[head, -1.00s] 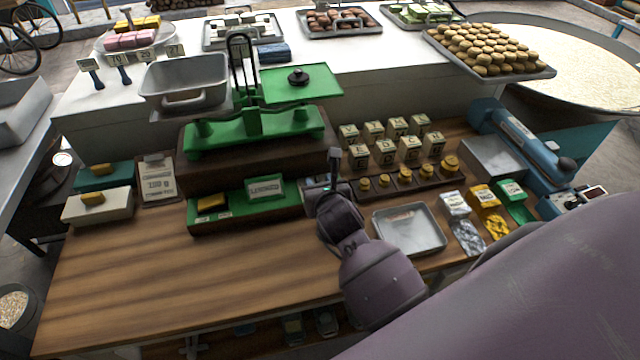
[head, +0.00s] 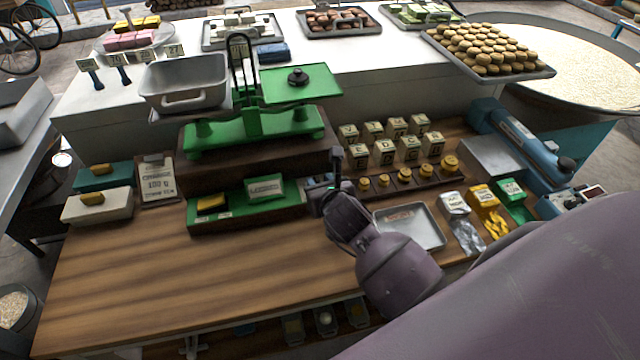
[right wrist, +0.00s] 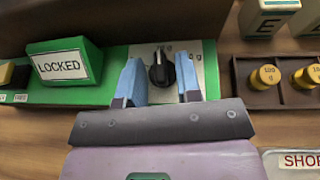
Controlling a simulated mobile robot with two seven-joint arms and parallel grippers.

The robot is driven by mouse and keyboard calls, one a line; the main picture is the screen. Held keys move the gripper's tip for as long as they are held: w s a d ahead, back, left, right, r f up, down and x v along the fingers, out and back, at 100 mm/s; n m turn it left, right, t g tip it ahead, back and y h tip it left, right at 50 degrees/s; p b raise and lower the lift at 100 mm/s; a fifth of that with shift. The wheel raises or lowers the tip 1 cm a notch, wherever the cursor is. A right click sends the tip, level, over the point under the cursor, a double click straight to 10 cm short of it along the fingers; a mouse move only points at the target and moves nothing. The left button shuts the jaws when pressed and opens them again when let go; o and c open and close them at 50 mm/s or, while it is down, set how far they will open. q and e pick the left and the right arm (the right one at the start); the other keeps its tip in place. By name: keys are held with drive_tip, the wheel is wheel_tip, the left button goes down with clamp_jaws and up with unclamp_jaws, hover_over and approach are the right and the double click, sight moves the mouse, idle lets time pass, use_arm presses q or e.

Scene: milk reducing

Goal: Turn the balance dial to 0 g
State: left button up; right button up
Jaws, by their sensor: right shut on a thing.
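The green balance (head: 255,130) stands on a dark wooden base at the back of the counter, with a grey pan on the left and a green plate on the right. Its dial, a black knob (right wrist: 159,70), sits on a light scale plate (right wrist: 185,52) in the right wrist view. My right gripper (right wrist: 158,82) is shut on the knob, one blue finger on each side. In the head view my right gripper (head: 325,190) mostly hides the dial. My left gripper is not in view.
A green "LOCKED" block (right wrist: 66,62) is left of the dial. A row of brass weights (head: 405,175) and lettered boxes (head: 385,155) stand to the right. A metal tray (head: 440,240) lies close right of my arm. The counter's left front is clear.

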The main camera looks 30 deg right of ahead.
drive_tip(key=shift+d+n+g+y, duration=0.15)
drive_tip(key=shift+d+n+y, duration=0.1)
drive_tip(key=shift+n+y, duration=1.15)
drive_tip(key=shift+d+n+g+y, duration=0.15)
drive_tip(key=shift+d+n+y, duration=0.05)
drive_tip(key=shift+n+y, duration=1.15)
drive_tip(key=shift+d+f+n+g+y, duration=0.15)
drive_tip(key=shift+n+g+y, duration=0.15)
drive_tip(key=shift+n+y, duration=0.55)
drive_tip(key=shift+w+d+n+g+y, duration=0.1)
drive_tip(key=shift+n+g+y, duration=0.55)
drive_tip(key=shift+n+y, duration=0.35)
drive_tip(key=shift+w+d+n+g+y, duration=0.1)
drive_tip(key=shift+n+g+y, duration=0.6)
drive_tip(key=shift+y, duration=0.5)
drive_tip(key=o, duration=0.6)
drive_tip(key=shift+a, duration=0.1)
drive_tip(key=shift+c, duration=0.2)
